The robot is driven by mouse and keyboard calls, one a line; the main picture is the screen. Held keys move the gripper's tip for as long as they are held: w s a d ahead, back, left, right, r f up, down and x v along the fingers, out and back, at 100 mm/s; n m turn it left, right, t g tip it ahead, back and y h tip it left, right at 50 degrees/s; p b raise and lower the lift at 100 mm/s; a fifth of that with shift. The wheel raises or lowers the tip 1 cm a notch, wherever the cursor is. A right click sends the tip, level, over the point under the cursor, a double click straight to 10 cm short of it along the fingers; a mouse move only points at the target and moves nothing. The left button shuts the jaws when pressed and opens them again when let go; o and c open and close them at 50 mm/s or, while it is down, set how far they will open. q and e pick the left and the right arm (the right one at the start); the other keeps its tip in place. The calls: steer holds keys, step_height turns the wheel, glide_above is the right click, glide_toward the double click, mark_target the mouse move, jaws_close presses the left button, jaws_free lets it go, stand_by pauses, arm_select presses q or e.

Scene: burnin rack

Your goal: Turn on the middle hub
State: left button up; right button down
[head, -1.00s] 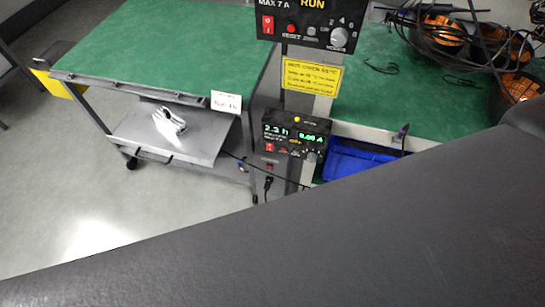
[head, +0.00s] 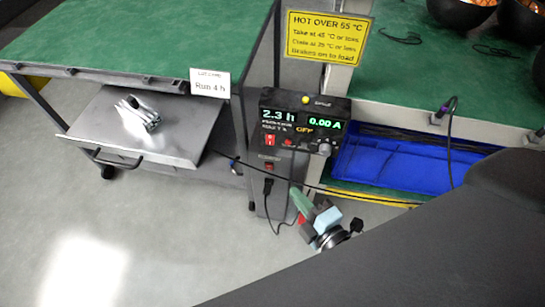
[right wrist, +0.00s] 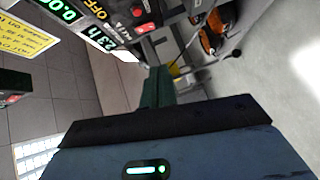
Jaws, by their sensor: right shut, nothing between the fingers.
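The middle hub (head: 303,123) is a black box on a grey post. Its displays read 2.3 h and 0.00 A, with OFF in yellow. A red rocker switch (head: 270,140) is at its lower left, with a small red button and a knob to the right. My right gripper (head: 302,201) is below the hub, shut and empty, with its green fingertips pointing up towards it and apart from it. In the right wrist view the shut fingers (right wrist: 157,88) are in the middle, and the hub's face (right wrist: 108,22) fills the upper left. My left gripper is not in view.
A yellow warning sign (head: 326,38) is above the hub. A black cable (head: 268,207) hangs from a socket below it. A blue tray (head: 385,165) is at right. A green-topped cart (head: 130,45) with a steel shelf (head: 95,130) stands at left. Open floor lies in front.

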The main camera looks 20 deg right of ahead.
steer(key=shift+w+a+r+n, duration=0.2)
steer(key=shift+w+a+n, duration=0.05)
steer(key=shift+w+n, duration=0.25)
steer(key=p, duration=0.2)
glide_toward(266, 143)
steer(key=w+a, duration=0.2)
steer(key=a, duration=0.1)
steer(key=w, duration=0.1)
steer(key=w+d, duration=0.2)
steer(key=shift+w+f, duration=0.35)
steer(key=shift+f, duration=0.05)
